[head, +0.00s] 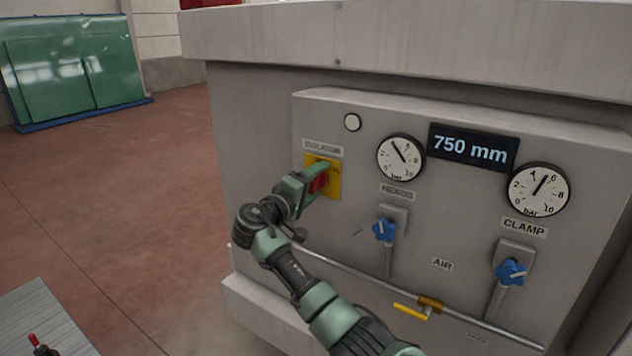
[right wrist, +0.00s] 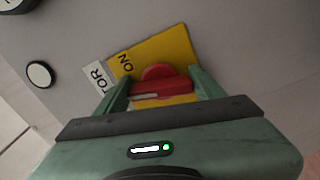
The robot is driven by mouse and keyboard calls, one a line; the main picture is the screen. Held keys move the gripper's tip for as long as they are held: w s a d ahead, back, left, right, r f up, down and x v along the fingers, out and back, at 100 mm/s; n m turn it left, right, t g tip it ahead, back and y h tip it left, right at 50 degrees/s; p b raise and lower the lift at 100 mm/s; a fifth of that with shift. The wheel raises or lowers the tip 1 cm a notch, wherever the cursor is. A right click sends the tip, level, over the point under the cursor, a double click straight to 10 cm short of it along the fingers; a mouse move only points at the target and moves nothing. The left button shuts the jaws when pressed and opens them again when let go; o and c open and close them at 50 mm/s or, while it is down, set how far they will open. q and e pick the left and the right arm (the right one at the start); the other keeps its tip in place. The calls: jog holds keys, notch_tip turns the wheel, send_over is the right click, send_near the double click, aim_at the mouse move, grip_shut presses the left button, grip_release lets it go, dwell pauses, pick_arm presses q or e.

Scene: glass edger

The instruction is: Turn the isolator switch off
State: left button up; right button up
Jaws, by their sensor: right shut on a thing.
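The isolator switch is a red rotary handle (head: 319,181) on a yellow plate (head: 334,186), under the "ISOLATOR" label (head: 323,149) on the grey machine panel. My right gripper (head: 316,180) is at the handle, its fingers on either side of it. In the right wrist view the red handle (right wrist: 160,86) lies between the two green fingers, and the gripper is shut on it. The word "ON" shows on the yellow plate (right wrist: 172,50) there. The lower part of the plate is hidden by my gripper. My left gripper is not in view.
The panel also bears a heads gauge (head: 400,157), a clamp gauge (head: 538,190), a "750 mm" display (head: 472,147), two blue knobs (head: 384,230) (head: 511,272) and a yellow lever (head: 410,311) on a pipe below. Open red floor (head: 110,210) lies to the left.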

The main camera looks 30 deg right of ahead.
jog(key=shift+n+p, duration=0.45)
jog(key=shift+n, duration=1.05)
jog(key=o, duration=1.4)
jog(key=shift+c, duration=0.2)
jog(key=b+v, duration=0.4)
jog(key=v, duration=0.4)
jog(key=shift+w, duration=0.1)
